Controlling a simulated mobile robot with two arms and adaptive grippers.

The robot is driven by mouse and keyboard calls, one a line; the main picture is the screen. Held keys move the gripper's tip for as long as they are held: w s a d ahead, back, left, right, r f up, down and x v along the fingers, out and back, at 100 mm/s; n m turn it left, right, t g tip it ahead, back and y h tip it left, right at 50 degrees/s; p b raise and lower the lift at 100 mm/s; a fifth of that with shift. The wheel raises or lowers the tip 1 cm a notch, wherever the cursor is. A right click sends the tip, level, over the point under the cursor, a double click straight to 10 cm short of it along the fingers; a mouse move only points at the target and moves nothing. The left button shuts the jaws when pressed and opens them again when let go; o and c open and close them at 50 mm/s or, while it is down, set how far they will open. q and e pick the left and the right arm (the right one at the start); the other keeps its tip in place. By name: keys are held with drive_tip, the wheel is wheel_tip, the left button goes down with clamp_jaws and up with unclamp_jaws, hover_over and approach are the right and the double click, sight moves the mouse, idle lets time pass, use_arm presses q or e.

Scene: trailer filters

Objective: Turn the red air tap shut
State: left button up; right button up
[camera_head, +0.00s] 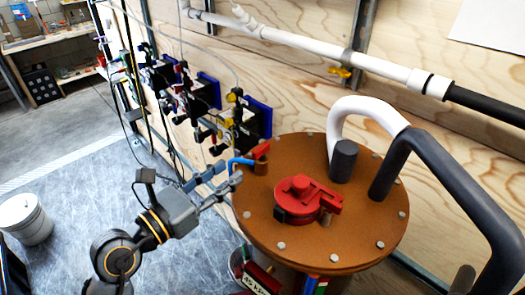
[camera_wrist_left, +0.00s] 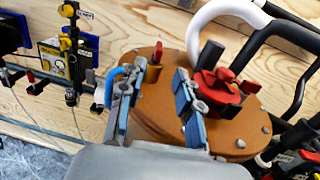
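The red air tap (camera_head: 262,149) has a small red lever on a brown stub at the left edge of the round orange-brown tank lid (camera_head: 345,225). A blue hose end (camera_head: 240,161) sits beside it. In the left wrist view the red lever (camera_wrist_left: 157,53) shows just beyond and between the fingertips. My left gripper (camera_head: 231,174) is open and empty, at the lid's left edge, close to the tap. Its two blue-grey fingers stand wide apart in the left wrist view (camera_wrist_left: 161,70). I cannot tell whether a finger touches the tap or hose. My right gripper is not in view.
A larger red clamp fitting (camera_head: 303,197) sits mid-lid. A white pipe bend (camera_head: 362,112) and a dark pipe (camera_head: 445,175) rise behind it. Blue-backed valve units (camera_head: 252,118) with hoses line the plywood wall. A white bucket (camera_head: 24,219) stands on the floor at left.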

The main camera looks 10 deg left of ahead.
sight(269, 143)
use_arm(q)
drive_tip(key=b+x, duration=0.2)
drive_tip(key=b, duration=0.1)
drive_tip(key=b+x, duration=0.1)
drive_tip(key=x, duration=0.1)
drive_tip(key=shift+f, duration=0.3)
drive_tip(key=shift+w+d+r+p, duration=0.25)
drive_tip(key=shift+w+r+p, duration=0.25)
drive_tip(key=shift+w, duration=0.1)
drive_tip(key=p+x, duration=0.1)
drive_tip(key=x, duration=0.4)
drive_tip(key=shift+w+d+f+p, duration=0.15)
drive_tip(key=shift+w+p, duration=0.05)
drive_tip(key=shift+p, duration=0.2)
drive_tip(key=shift+w+d+f, duration=0.15)
drive_tip(key=shift+w+d, duration=0.1)
drive_tip(key=shift+w, duration=0.35)
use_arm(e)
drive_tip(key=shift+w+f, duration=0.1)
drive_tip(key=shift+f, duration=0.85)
use_arm(q)
clamp_jaws()
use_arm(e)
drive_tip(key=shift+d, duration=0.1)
